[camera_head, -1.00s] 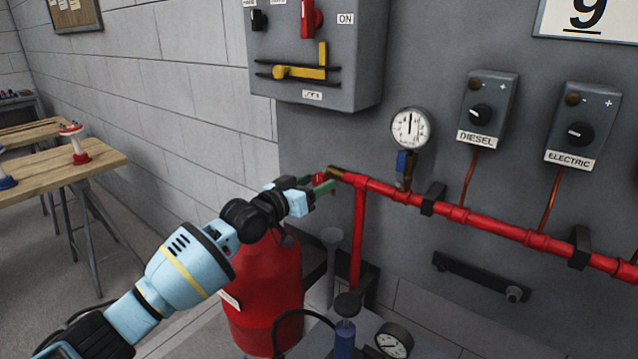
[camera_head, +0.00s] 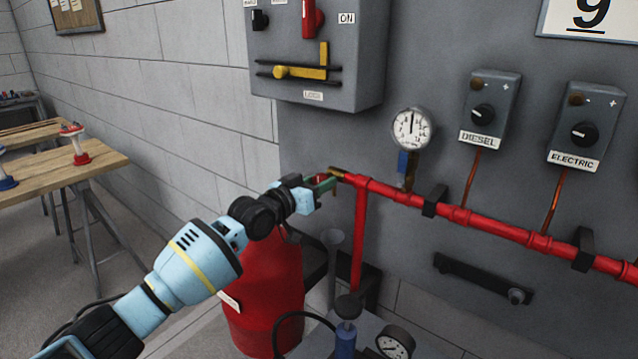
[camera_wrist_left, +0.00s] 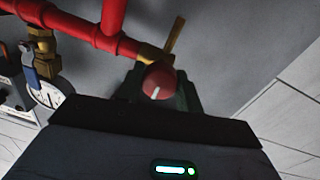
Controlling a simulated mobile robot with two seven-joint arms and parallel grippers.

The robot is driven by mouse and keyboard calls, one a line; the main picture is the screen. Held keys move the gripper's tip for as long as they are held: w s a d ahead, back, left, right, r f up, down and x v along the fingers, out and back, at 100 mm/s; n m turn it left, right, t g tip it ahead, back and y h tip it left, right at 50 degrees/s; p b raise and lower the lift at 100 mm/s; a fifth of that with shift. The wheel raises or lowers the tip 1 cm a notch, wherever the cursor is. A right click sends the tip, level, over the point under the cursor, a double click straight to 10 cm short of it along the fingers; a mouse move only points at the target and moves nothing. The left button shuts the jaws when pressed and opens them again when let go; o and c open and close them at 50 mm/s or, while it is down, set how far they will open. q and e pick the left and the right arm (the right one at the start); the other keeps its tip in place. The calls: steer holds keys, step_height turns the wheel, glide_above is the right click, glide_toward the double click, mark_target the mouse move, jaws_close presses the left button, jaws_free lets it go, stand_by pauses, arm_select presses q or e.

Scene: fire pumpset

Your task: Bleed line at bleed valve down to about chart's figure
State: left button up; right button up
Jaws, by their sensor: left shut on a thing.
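The bleed valve is at the left end of the red pipe; its brass body (camera_head: 338,172) shows beside my left gripper (camera_head: 325,186). In the left wrist view the valve's round red knob (camera_wrist_left: 159,79) with a white mark sits between the green fingers of my left gripper (camera_wrist_left: 162,92), which is shut on it. A brass spout (camera_wrist_left: 174,38) sticks out beyond the knob. The pressure gauge (camera_head: 411,129) is on the line to the right; its needle points about straight up. Its finer figures are too small to read. My right gripper is not in view.
A blue-handled valve (camera_head: 403,163) hangs below the gauge. DIESEL (camera_head: 489,110) and ELECTRIC (camera_head: 585,127) boxes are on the grey panel. A grey switch box (camera_head: 315,50) is above my gripper, and a red tank (camera_head: 265,290) stands below my arm.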

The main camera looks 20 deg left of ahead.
arm_select(q)
steer(key=n, duration=0.2)
steer(key=shift+d+f+n, duration=0.1)
steer(key=shift+n, duration=0.3)
steer(key=n, duration=0.2)
steer(key=shift+n, duration=0.4)
steer(key=n+p, duration=0.1)
steer(key=n, duration=0.4)
steer(key=shift+t, duration=0.4)
steer(key=shift+n, duration=1.2)
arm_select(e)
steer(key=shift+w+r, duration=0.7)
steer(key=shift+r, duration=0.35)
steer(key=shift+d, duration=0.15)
arm_select(q)
steer(key=o, duration=1)
